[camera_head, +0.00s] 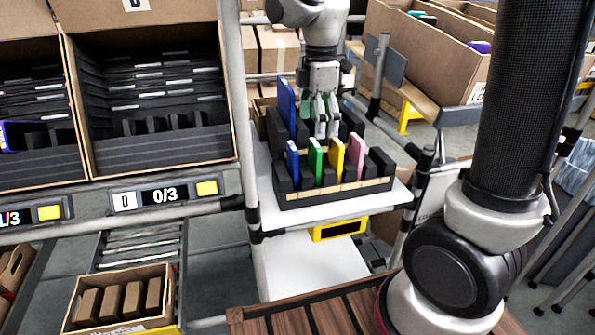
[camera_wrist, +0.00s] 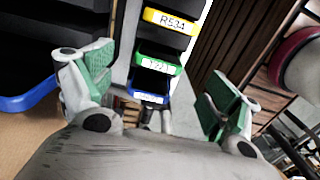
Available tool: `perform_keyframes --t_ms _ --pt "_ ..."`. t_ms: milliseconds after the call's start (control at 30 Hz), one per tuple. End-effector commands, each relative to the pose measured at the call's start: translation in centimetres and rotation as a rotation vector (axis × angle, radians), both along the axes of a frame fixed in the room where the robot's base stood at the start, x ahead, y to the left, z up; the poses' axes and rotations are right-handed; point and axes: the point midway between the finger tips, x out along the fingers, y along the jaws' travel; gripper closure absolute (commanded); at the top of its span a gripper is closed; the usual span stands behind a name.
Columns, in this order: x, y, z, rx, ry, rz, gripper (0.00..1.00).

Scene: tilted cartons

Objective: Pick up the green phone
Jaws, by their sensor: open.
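The green phone (camera_head: 316,161) stands upright in a slot of a dark rack (camera_head: 335,199), between a blue phone (camera_head: 293,164) and a yellow phone (camera_head: 336,160). My gripper (camera_head: 322,124) hangs pointing down just behind this row in the head view, its jaws open and empty. In the wrist view the green phone (camera_wrist: 160,68) shows its labelled end between my two spread fingers (camera_wrist: 158,88), with the yellow phone (camera_wrist: 168,24) and the blue phone (camera_wrist: 151,97) on either side of it. I see no finger touching it.
A pink phone (camera_head: 356,158) stands right of the yellow one, and a taller blue item (camera_head: 287,105) stands at the rack's back left. Cartons with dark dividers (camera_head: 150,100) tilt on the shelf at left. Another carton (camera_head: 440,60) is at back right.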

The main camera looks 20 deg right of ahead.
Motion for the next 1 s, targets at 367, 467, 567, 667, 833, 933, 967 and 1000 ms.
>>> perform_keyframes --t_ms 367,467,567,667,833,933,967,1000 --pt "0.0 0.6 -5.4 -0.001 0.002 -0.004 0.11" --pt "0.0 0.6 -6.3 0.0 0.0 -0.004 0.11" --pt "0.0 0.6 -6.5 0.0 -0.001 -0.004 0.11" --pt "0.0 0.6 -6.5 0.001 -0.001 -0.004 0.11" --pt "0.0 0.6 -6.5 0.001 -0.001 -0.004 0.33" --pt "0.0 0.6 -6.4 0.001 -0.001 -0.004 0.51" --pt "0.0 0.6 -6.4 0.001 -0.001 -0.004 0.56" --pt "0.0 0.6 -6.4 0.001 -0.001 -0.004 0.57"
